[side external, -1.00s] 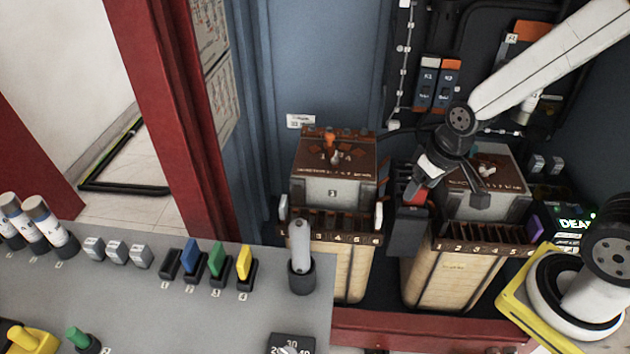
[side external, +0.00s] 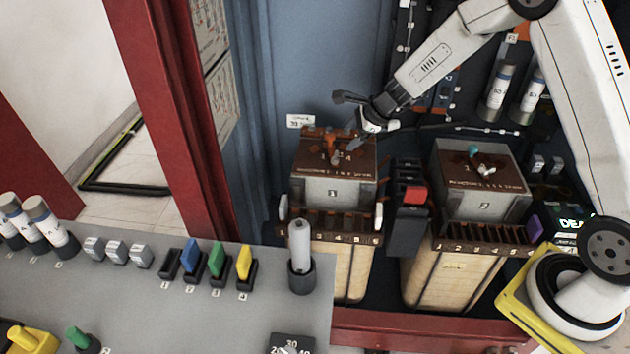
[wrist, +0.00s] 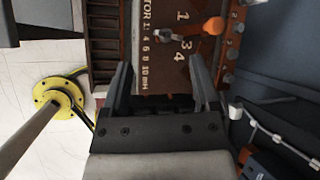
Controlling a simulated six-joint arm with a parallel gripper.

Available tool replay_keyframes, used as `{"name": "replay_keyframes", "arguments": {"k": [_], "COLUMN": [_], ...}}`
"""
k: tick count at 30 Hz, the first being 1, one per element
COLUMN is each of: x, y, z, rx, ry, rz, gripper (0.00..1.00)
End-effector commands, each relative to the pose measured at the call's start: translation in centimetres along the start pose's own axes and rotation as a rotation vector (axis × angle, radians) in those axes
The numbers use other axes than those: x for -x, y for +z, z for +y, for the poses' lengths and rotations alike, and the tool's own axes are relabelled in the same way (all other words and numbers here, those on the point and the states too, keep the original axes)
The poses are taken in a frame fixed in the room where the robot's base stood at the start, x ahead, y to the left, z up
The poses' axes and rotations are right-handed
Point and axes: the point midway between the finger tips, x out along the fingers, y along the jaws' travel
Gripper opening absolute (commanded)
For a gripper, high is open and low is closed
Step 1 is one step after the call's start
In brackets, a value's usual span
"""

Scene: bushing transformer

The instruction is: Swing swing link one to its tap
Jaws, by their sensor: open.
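Swing link one is the orange-knobbed link (side external: 330,142) on the brown top of the left box (side external: 333,185), which is marked 1. In the wrist view the orange knob (wrist: 213,26) is at the top right, and the link's pale end points left, near the printed tap numbers 1, 3 and 4. The tap number 2 is not clear. My gripper (side external: 346,120) is open and empty, above the right part of the box top. In the wrist view its fingers (wrist: 161,76) stand apart, below the link in the picture and not around it.
A second box (side external: 482,190), with a teal knob and pale lever, stands to the right. A black unit with a red block (side external: 415,195) is between the boxes. The blue cabinet wall (side external: 320,70) is close behind. Numbered slots run along each box front.

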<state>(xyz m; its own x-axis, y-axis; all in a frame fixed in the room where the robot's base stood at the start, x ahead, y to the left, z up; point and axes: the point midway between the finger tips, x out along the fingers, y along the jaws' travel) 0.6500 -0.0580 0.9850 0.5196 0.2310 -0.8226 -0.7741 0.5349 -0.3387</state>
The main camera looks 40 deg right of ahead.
Motion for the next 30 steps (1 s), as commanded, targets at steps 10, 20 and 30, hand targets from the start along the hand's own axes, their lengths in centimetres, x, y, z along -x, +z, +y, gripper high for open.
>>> {"name": "replay_keyframes", "arguments": {"k": [10, 20, 30], "x": [-4.8, -5.6, -6.6], "y": [-3.3, -4.0, -3.9], "z": [-6.5, -7.8, -7.9], "rx": [-0.635, -0.761, -0.758], "ry": [-0.131, -0.156, -0.155], "rz": [-0.113, -0.145, -0.143], "gripper": [0.79, 0.79, 0.79]}}
